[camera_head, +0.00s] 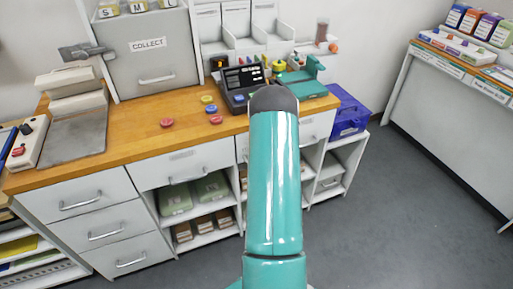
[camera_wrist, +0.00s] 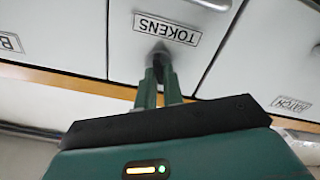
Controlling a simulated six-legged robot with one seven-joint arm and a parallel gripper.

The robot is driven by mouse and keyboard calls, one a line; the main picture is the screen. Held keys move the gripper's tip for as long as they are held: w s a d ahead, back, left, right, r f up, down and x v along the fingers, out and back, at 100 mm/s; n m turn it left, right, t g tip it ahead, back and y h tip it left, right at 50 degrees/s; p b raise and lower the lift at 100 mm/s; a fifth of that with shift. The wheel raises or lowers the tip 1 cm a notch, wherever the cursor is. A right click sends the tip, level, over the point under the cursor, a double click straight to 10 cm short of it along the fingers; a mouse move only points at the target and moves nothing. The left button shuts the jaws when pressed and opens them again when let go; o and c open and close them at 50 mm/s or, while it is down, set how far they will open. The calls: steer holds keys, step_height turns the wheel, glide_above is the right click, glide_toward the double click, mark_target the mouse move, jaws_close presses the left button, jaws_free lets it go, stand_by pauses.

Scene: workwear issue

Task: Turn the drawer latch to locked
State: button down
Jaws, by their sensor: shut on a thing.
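The tokens drawer (camera_wrist: 128,55) fills the middle of the wrist view, and its TOKENS label (camera_wrist: 167,29) reads upside down. A small grey latch (camera_wrist: 160,49) sits on the drawer front by the label. My gripper (camera_wrist: 158,68) is shut on this latch, with both green fingers close together around it. The fingers hide part of the latch, and I cannot tell which way it is turned. In the head view my teal arm reaches toward the counter and hides my gripper and the latch.
The wooden counter (camera_head: 130,137) holds a grey COLLECT cabinet (camera_head: 150,55), a dark keypad device (camera_head: 240,87) and red, yellow and blue discs. Drawers and open shelves lie below. A blue crate (camera_head: 347,117) stands at the right end. The grey floor (camera_head: 400,210) is clear.

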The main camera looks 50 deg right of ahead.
steer(key=n, duration=1.2)
steer(key=shift+f, duration=0.15)
steer(key=shift+n, duration=0.3)
steer(key=c, duration=1.5)
jaws_free()
steer(key=shift+s+a, duration=0.1)
steer(key=v, duration=1.3)
steer(key=shift+s+a, duration=0.15)
steer(key=shift+s, duration=0.1)
